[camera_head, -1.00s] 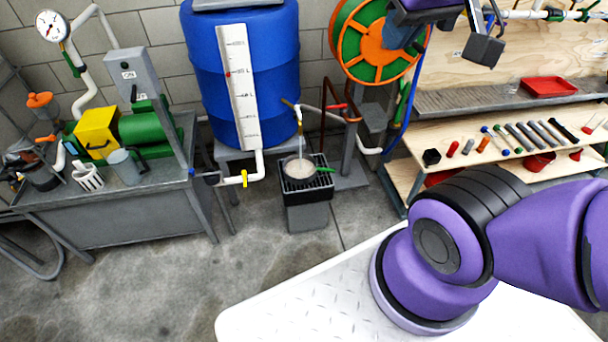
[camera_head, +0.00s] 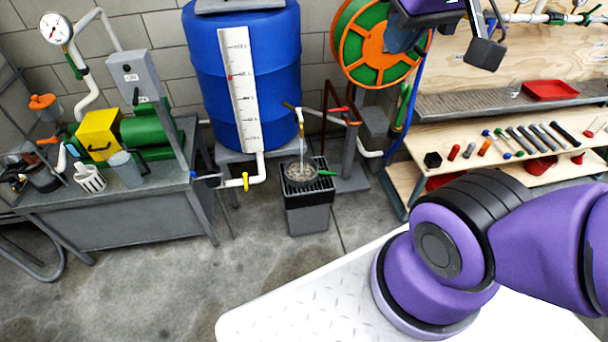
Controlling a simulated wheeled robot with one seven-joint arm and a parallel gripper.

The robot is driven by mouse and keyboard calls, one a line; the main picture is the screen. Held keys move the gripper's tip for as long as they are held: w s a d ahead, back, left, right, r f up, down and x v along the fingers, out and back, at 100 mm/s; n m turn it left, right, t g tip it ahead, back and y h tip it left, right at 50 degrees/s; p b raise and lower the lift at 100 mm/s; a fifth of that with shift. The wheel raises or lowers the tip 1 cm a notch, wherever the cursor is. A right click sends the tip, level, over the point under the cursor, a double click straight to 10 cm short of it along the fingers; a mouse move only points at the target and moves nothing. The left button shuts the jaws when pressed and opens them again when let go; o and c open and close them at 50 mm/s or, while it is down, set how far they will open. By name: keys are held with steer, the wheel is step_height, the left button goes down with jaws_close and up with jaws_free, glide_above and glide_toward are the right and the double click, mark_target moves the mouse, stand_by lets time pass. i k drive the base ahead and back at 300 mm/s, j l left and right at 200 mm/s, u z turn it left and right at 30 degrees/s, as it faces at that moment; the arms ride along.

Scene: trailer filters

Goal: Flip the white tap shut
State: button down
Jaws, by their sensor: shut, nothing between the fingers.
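A small white lever (camera_head: 299,114), which looks like the white tap, sits on the brass spout in front of the blue barrel. A thin stream of water (camera_head: 302,147) falls below it into a round strainer or pan (camera_head: 300,173) on a grey stand. The lever is too small to read its angle exactly. My gripper (camera_head: 484,52) appears as dark grey parts at the top right, shut and empty. It is far to the right of the tap and not touching it. Part of my wrist is cut off by the top edge.
The blue barrel (camera_head: 205,75) has a yellow-handled valve (camera_head: 245,181) at its lower outlet. A red handle (camera_head: 340,109) is right of the spout. An orange-green hose reel (camera_head: 346,55) stands between tap and gripper.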

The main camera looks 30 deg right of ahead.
mark_target(298, 109)
steer(key=i+l, duration=0.25)
steer(key=i, duration=0.2)
steer(key=i+l, duration=0.25)
steer(key=i, duration=0.15)
steer(key=i+l, duration=0.25)
steer(key=i, duration=0.2)
steer(key=i+l, duration=0.25)
steer(key=i, duration=0.15)
steer(key=k+u, duration=0.45)
steer(key=u, duration=0.15)
